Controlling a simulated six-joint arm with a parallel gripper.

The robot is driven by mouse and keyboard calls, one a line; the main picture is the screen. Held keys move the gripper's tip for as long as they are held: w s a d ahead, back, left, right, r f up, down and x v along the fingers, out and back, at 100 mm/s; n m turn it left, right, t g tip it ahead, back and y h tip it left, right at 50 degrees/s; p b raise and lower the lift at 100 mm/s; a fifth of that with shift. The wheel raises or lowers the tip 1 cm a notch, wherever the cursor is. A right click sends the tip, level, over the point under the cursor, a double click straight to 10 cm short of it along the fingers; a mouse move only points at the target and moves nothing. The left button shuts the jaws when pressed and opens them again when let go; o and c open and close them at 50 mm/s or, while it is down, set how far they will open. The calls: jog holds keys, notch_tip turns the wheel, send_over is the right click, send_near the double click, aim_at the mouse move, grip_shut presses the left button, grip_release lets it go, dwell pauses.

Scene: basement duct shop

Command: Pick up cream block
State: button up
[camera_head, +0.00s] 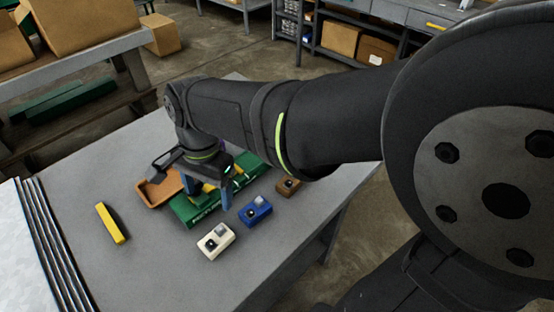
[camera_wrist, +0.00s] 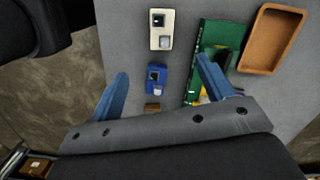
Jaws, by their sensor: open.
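The cream block (camera_head: 216,241) lies on the grey table, nearest the front of the row of blocks in the head view. It has a dark square and a grey square on top. In the wrist view the cream block (camera_wrist: 160,29) is at the top, beyond my fingertips. My gripper (camera_head: 218,192) is above the table, over the green case area and behind the cream block. In the wrist view my gripper (camera_wrist: 163,72) has its two blue fingers spread wide with nothing held between them. The blue block lies in the gap between them.
A blue block (camera_head: 256,211) sits beside the cream one, and a brown block (camera_head: 288,186) farther back. A green case (camera_head: 196,208) and an orange-brown tray (camera_head: 158,190) lie to the left. A yellow bar (camera_head: 111,223) and stacked panels (camera_head: 48,250) are farther left. Front table is clear.

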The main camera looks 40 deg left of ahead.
jog(key=m, duration=0.1)
send_over(216, 237)
jog(key=shift+m, duration=0.3)
jog(key=f, duration=1.2)
jog(key=shift+w+d+f, duration=0.15)
jog(key=shift+d+f, duration=0.1)
jog(key=shift+f, duration=0.1)
jog(key=shift+a+f, duration=0.15)
jog(key=shift+f, duration=2.55)
jog(key=c, duration=1.4)
jog(key=shift+o, duration=0.2)
jog(key=shift+r, duration=0.1)
